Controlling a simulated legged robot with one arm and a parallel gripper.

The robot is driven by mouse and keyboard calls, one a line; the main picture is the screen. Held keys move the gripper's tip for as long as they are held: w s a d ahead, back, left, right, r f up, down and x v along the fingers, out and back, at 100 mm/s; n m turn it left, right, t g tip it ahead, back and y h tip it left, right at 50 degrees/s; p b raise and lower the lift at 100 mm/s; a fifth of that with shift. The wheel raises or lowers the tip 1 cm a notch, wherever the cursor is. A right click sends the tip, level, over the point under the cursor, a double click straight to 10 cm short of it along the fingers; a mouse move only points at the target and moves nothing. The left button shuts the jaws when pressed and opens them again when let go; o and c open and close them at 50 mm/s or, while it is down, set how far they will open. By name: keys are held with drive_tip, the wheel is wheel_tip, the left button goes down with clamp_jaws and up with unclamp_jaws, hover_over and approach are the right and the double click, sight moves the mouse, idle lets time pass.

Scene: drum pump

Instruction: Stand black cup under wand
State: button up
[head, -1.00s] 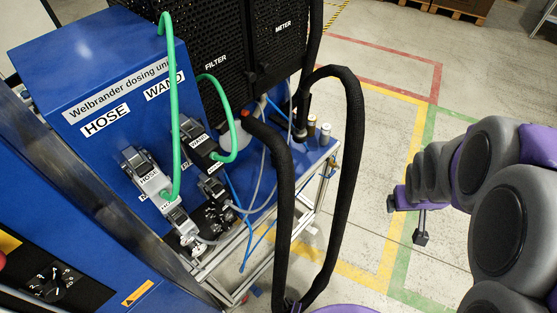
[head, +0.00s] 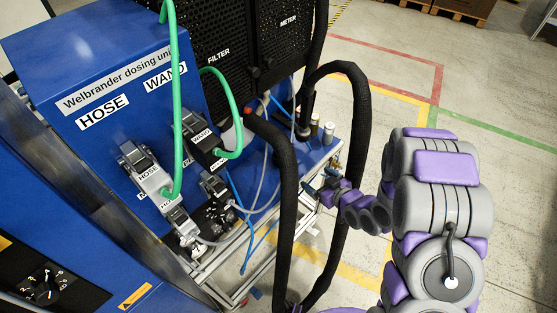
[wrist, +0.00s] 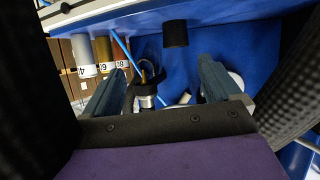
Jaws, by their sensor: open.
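My gripper (head: 312,189) is open and empty, in front of the edge of the blue bench in the head view. Its two fingers (wrist: 160,88) are apart in the wrist view, which appears upside down. A plain black cylinder, apparently the black cup (wrist: 175,33), stands against the bench edge at the top of that view, beyond the fingers and apart from them. A dark fitting with a silvery part (wrist: 147,90) and a thin line shows between the fingers; I cannot tell whether it is the wand. In the head view the cup is not clearly distinguishable among dark parts.
Grey, brass and copper numbered cylinders (wrist: 102,50) stand beside the black one. Thick black hoses (head: 357,150) loop down close to my arm, and dark ribbed hose flanks the wrist view. The blue dosing unit (head: 95,70) is at left. Open floor (head: 500,170) lies right.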

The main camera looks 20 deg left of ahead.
drive_tip(key=s+a+y, duration=0.1)
drive_tip(key=b, duration=0.3)
approach(285, 161)
drive_tip(key=shift+y, duration=0.4)
drive_tip(key=x, duration=0.5)
drive_tip(key=shift+a+f, duration=0.3)
drive_tip(key=shift+w+a+f, duration=0.25)
drive_tip(key=shift+w+a, duration=0.05)
drive_tip(key=shift+w, duration=0.1)
drive_tip(key=b+x, duration=0.1)
drive_tip(key=x, duration=0.4)
drive_tip(key=shift+f, duration=0.15)
drive_tip(key=shift+d, duration=0.1)
drive_tip(key=shift+d, duration=0.1)
drive_tip(key=shift+c, duration=0.2)
